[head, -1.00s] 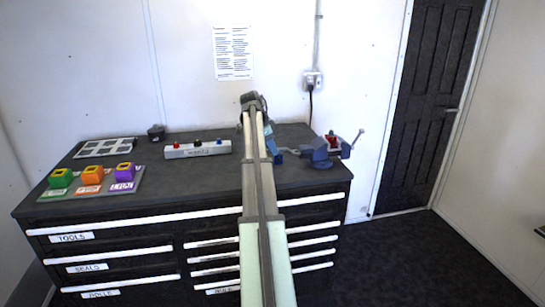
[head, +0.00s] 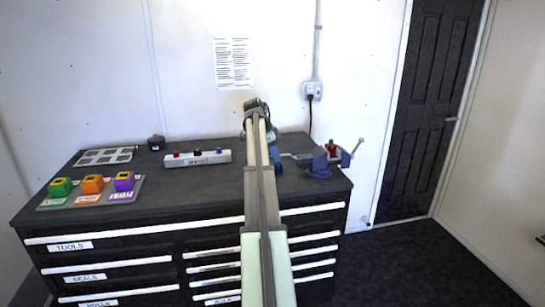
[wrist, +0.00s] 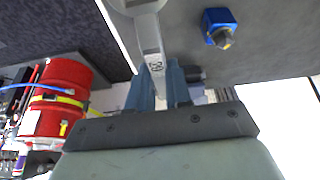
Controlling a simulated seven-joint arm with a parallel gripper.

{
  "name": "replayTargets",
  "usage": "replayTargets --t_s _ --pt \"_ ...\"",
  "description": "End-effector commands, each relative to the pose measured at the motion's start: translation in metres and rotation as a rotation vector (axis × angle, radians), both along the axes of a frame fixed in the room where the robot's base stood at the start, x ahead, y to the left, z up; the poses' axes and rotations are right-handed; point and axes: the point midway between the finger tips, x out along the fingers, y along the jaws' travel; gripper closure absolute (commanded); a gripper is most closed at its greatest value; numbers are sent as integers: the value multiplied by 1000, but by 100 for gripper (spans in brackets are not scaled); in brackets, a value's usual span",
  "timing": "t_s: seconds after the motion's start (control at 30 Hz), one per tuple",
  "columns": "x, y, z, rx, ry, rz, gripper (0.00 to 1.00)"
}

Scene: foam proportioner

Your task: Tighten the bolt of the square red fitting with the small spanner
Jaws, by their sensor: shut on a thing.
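The square red fitting (head: 331,148) sits at the blue vise (head: 318,166) on the right end of the bench. Its bolt is too small to make out. My gripper (wrist: 160,82) is shut on the small spanner (wrist: 150,42), a flat grey tool whose shank runs away from the fingers to a wider end cut off by the top edge in the wrist view. In the head view my arm hides most of the gripper. A thin grey piece, apparently the spanner (head: 291,155), shows just left of the vise; I cannot tell whether it touches anything.
A blue block with a dark tip (wrist: 219,28) shows in the wrist view. A long white block with coloured knobs (head: 197,158), a board with green, orange and purple blocks (head: 72,201) and a grey tray (head: 105,157) lie on the bench left of my arm. A red drum (wrist: 58,95) stands beyond.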

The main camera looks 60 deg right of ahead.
Motion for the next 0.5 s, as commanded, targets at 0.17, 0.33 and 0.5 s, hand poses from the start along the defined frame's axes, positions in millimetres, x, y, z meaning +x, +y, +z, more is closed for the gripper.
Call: replayTargets --t_s 0.17,0.33,0.5 --pt "-9 -50 14 -4 -1 165 100" --pt "-23 -104 31 -4 -2 375 100" --pt "-42 -157 49 -5 -3 579 100"
